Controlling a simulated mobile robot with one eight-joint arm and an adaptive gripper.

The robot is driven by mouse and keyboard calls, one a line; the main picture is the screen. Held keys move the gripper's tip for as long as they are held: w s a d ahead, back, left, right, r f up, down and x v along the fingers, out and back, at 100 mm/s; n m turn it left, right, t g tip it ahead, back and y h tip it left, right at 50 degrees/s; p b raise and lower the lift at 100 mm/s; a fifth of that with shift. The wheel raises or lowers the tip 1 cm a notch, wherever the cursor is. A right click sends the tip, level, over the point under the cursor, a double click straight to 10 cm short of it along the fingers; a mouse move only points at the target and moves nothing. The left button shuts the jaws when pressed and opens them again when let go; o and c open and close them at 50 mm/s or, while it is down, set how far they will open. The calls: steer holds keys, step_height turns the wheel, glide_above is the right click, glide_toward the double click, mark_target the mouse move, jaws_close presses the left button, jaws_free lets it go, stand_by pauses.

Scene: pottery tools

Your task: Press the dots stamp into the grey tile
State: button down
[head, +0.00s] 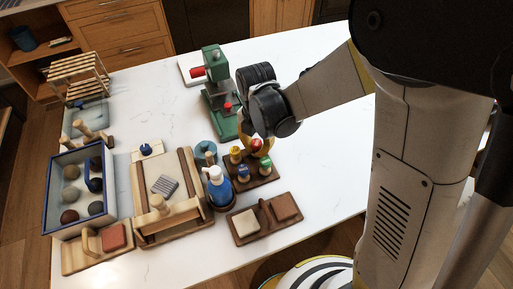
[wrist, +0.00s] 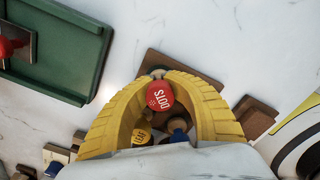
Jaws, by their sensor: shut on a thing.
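The dots stamp (head: 256,145) has a red round head, and its white lettering reads DOTS in the wrist view (wrist: 160,96). My gripper (head: 262,143) has yellow ribbed fingers, which also show in the wrist view (wrist: 160,82). They are shut on the dots stamp at the back of the dark brown stamp rack (head: 262,183). I cannot tell whether the stamp's foot still touches the rack. A grey tile (head: 165,185) with dark stripes lies on the wooden railed board (head: 151,172), left of the rack.
Yellow (head: 235,155), blue (head: 244,170) and green (head: 265,168) stamps stand close to my gripper. A blue spray bottle (head: 219,188) stands between rack and railed board. A green press (head: 215,90) is behind. A tile board (head: 262,234) lies in front.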

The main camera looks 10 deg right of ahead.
steer(key=shift+f, duration=0.1)
steer(key=c, duration=1.3)
jaws_free()
